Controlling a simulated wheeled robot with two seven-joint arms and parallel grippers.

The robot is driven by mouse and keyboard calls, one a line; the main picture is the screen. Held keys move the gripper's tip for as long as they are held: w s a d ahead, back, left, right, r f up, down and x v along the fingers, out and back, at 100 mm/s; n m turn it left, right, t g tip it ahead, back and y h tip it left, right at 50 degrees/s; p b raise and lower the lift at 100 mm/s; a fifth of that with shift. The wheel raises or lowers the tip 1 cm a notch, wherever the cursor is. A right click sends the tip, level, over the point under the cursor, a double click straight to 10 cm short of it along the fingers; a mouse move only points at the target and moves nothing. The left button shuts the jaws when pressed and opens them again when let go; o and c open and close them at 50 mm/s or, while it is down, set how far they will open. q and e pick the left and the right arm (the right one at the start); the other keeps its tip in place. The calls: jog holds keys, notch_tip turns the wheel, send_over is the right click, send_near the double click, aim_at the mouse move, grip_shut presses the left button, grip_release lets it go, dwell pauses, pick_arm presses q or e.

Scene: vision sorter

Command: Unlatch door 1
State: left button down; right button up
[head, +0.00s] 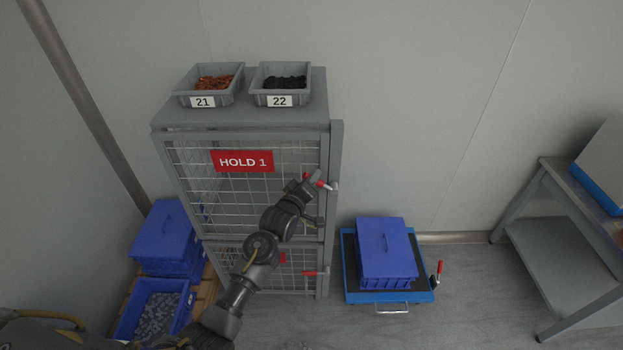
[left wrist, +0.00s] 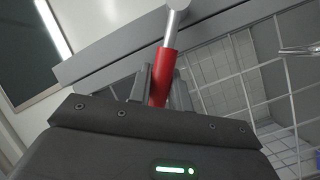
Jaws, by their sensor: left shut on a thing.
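Door 1 (head: 200,185) is the upper wire-mesh door of a grey cage cabinet and bears a red "HOLD 1" sign (head: 242,161). It looks shut. Its latch has a red grip (head: 325,184) and a bare metal end at the door's right edge. My left gripper (head: 312,178) is at this latch, shut on the red handle. In the left wrist view the red latch handle (left wrist: 164,72) stands between the fingers, with its silver pivot end above. The fingers partly hide the handle. My right gripper is not in view.
A lower mesh door has its own red latch handle (head: 313,273). Grey bins 21 (head: 186,91) and 22 (head: 273,100) stand on top. Blue crates (head: 168,236) are at left. A blue lidded crate (head: 386,250) sits on a platform at right. Floor before the bench (head: 565,200) is clear.

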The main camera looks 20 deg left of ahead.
pick_arm(q)
jog(key=c, duration=1.3)
grip_release()
jog(key=s+a+b, duration=0.2)
jog(key=s, duration=0.8)
jog(key=shift+s+r, duration=0.3)
jog(key=shift+r, duration=0.15)
